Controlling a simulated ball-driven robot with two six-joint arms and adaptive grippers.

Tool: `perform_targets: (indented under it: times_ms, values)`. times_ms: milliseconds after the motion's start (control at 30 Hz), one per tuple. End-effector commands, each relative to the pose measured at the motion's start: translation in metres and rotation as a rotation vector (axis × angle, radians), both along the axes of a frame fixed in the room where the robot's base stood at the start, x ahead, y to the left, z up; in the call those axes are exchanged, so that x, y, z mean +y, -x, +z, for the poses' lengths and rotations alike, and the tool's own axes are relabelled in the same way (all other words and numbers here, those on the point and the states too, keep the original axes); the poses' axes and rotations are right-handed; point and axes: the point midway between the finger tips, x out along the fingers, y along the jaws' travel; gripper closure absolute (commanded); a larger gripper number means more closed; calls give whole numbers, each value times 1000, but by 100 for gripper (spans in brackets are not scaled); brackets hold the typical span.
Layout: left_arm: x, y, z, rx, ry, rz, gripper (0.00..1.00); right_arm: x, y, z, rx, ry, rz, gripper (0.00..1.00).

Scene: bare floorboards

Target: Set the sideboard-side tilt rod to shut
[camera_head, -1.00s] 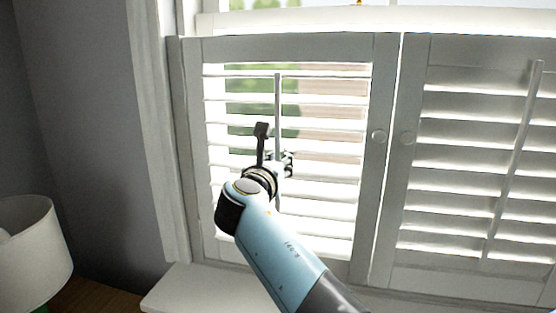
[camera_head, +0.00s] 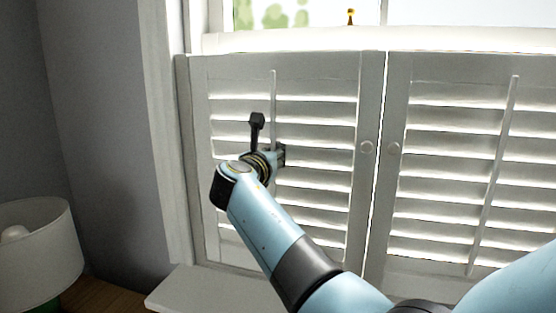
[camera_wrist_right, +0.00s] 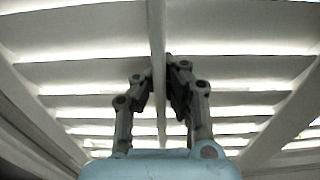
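The tilt rod on the left shutter panel (camera_head: 273,95) is a thin white upright bar, on the side of the lamp and wooden top. Its top end is close under the panel's top rail. The left panel's slats (camera_head: 318,137) are steeply tilted, with thin bright lines between them and no outdoor view through them. My right gripper (camera_head: 280,155) is at the rod's middle, partly hidden by its wrist. In the right wrist view, the right gripper's dark fingertips (camera_wrist_right: 160,74) close in on both sides of the rod (camera_wrist_right: 157,28). My left gripper is not in view.
A second shutter panel with its own tilt rod (camera_head: 497,160) is on the right, slats similarly tilted. Round knobs (camera_head: 367,147) sit by the middle seam. A white lamp (camera_head: 38,250) stands on a wooden top (camera_head: 95,297) at lower left. A white sill (camera_head: 205,290) juts out below.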

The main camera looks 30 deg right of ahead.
Motion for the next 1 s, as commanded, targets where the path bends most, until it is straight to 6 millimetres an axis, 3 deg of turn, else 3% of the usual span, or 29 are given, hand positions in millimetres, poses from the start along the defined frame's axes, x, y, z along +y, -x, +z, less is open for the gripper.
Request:
perform_targets:
  times_ms: [100,200,300,400,600,700,1000]
  values:
    - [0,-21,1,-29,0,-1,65,0,-1,6,-10,4,2,100]
    - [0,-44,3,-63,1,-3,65,0,-1,6,-9,4,2,88]
    - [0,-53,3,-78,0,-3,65,1,-1,4,-8,3,2,75]
    - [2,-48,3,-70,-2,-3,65,0,-1,4,-6,3,2,65]
    - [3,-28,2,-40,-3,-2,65,0,0,3,-5,3,2,65]
    - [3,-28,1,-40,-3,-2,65,0,-1,7,-6,2,2,65]
    - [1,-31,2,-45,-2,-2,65,0,-1,62,-11,0,2,65]
